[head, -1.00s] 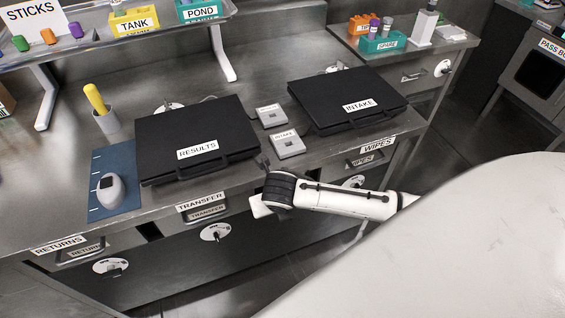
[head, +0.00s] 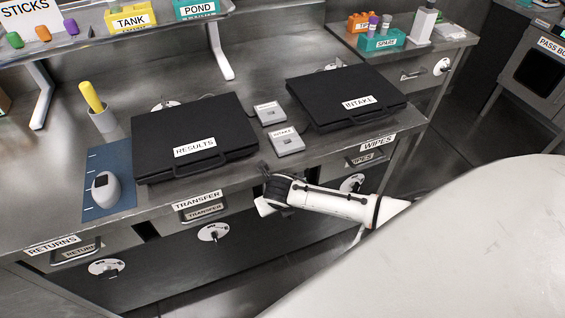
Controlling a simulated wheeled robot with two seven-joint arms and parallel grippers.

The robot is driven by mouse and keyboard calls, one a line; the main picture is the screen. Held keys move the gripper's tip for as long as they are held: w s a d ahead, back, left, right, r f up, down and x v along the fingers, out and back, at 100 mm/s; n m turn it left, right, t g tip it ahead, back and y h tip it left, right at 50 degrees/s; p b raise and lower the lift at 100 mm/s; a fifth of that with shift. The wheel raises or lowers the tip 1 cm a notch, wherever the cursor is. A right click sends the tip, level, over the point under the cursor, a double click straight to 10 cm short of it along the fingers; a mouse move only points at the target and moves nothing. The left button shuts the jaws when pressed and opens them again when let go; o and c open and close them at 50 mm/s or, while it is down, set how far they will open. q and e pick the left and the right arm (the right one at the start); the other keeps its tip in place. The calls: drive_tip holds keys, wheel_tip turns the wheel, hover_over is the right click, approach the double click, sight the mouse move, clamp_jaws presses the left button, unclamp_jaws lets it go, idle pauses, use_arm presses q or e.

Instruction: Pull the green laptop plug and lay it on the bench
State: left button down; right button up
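No green plug can be made out in the head view. My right gripper (head: 264,170) is at the bench's front edge, by the right front corner of the RESULTS laptop. Its dark fingers are too small to read as open or shut. My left gripper is out of view.
Labelled drawers run below the edge. A raised shelf (head: 120,35) with bins stands behind. The left front of the bench is clear.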

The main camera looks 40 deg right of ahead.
drive_tip(key=c, duration=0.7)
clamp_jaws()
drive_tip(key=shift+s+p, duration=0.3)
drive_tip(key=shift+s, duration=0.1)
drive_tip(key=shift+s+a+p, duration=0.25)
drive_tip(key=shift+s+p, duration=0.3)
drive_tip(key=shift+s, duration=0.25)
drive_tip(key=shift+s+a+p, duration=0.2)
drive_tip(key=shift+s+p, duration=0.35)
drive_tip(key=shift+s, duration=0.25)
